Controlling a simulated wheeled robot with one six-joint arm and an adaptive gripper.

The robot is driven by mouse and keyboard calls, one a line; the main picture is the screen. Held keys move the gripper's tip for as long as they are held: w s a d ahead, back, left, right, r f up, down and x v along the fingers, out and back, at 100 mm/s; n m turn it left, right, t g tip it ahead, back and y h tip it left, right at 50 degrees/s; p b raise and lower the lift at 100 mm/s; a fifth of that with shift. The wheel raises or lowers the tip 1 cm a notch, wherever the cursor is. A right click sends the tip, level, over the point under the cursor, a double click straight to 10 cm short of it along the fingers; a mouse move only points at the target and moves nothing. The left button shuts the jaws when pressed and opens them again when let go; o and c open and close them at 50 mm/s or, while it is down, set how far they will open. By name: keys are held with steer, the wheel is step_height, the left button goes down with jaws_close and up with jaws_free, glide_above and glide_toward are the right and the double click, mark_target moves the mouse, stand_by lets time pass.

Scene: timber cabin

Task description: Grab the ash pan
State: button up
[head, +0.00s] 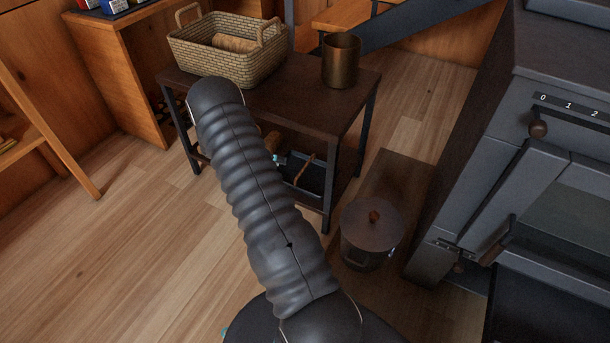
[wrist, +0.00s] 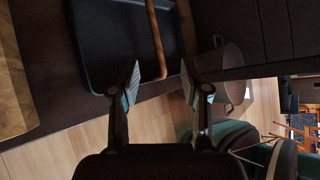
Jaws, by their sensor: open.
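The ash pan appears to be the dark rectangular tray (head: 312,181) with a thin brown handle, on the lower shelf of the small table (head: 310,110). In the wrist view the pan (wrist: 108,45) fills the upper middle, with its brown handle (wrist: 155,35) running down towards its near rim. My gripper (wrist: 160,82) is open and empty, its fingertips spread either side of the handle's lower end in the picture. I cannot tell the depth gap. In the head view my arm hides most of the gripper and part of the shelf.
A lidded pot (head: 365,248) stands on the floor right of the table. The stove (head: 465,170) with an open door is at the right. A wicker basket (head: 205,62) and a metal cup (head: 341,65) stand on the tabletop. A wood piece (wrist: 15,85) lies left of the pan.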

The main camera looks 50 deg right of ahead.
mark_target(305, 166)
steer(key=x, duration=0.7)
steer(key=shift+w+b+x, duration=0.2)
steer(key=shift+b+x, duration=0.05)
steer(key=shift+x, duration=1.1)
steer(key=shift+w+b+x, duration=0.2)
steer(key=shift+b+x, duration=0.05)
steer(key=shift+x, duration=1.15)
steer(key=shift+d, duration=0.1)
jaws_close()
